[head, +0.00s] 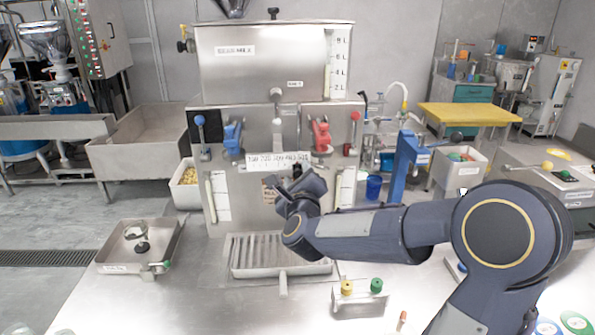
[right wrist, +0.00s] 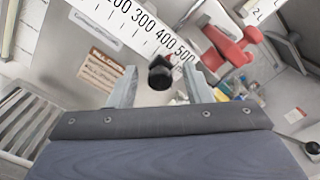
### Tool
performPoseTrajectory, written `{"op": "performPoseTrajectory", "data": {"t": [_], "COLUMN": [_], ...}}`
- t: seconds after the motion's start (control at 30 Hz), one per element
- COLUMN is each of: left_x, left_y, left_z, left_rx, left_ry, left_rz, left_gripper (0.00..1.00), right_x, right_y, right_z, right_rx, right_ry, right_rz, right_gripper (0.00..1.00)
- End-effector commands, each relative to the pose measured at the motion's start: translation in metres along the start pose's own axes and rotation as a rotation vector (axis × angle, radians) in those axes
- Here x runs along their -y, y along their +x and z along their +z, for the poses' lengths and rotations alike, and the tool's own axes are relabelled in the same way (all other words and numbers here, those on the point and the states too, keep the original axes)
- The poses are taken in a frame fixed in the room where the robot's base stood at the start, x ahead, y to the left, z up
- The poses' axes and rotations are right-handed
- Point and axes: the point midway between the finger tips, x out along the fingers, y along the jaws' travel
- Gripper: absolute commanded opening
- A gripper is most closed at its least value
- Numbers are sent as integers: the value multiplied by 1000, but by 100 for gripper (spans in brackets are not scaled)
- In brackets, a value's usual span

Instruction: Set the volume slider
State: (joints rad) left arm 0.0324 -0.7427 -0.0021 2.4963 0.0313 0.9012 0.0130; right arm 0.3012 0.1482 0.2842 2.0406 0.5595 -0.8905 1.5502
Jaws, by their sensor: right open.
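A round black knob (right wrist: 160,77) shows just below the scale, near the 400 to 500 end. My right gripper (head: 302,183) is in front of the machine, just below the scale. In the right wrist view my right gripper (right wrist: 160,88) is open, with the knob between its fingers in the picture. I cannot tell whether either finger touches it. My left gripper is not in view.
A red lever (head: 321,134) and a blue lever (head: 232,137) flank the scale. A slotted drip tray (head: 240,268) lies below. A steel tray (head: 107,262) stands left, and a holder with yellow and green knobs (head: 345,304) stands in front. A blue cup (head: 374,187) is at right.

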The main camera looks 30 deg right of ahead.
Motion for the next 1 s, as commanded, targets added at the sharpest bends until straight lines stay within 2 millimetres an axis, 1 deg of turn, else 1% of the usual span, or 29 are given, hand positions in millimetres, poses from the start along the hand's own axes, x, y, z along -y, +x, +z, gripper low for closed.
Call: {"op": "performPoseTrajectory", "data": {"t": [0.03,0.13,0.37,0.47,0.7,0.73,0.9,0.97,1.0], "left_x": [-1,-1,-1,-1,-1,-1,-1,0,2], "left_y": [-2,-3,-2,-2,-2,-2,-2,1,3], "left_z": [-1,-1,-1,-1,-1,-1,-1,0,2], "left_rx": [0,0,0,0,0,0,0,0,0], "left_ry": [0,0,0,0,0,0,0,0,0], "left_rz": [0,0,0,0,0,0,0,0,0], "left_gripper": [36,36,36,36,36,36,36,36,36], "right_x": [0,0,0,0,0,0,-2,-7,-13], "right_y": [4,9,10,10,9,9,9,10,10], "right_z": [0,0,-1,-1,-1,-1,0,4,8], "right_rx": [-2,-1,0,0,0,0,0,3,5], "right_ry": [0,-1,-2,-2,-2,-2,-1,1,0], "right_rz": [1,0,0,0,1,1,2,4,5], "right_gripper": [45,45,45,34,3,0,0,0,0]}}
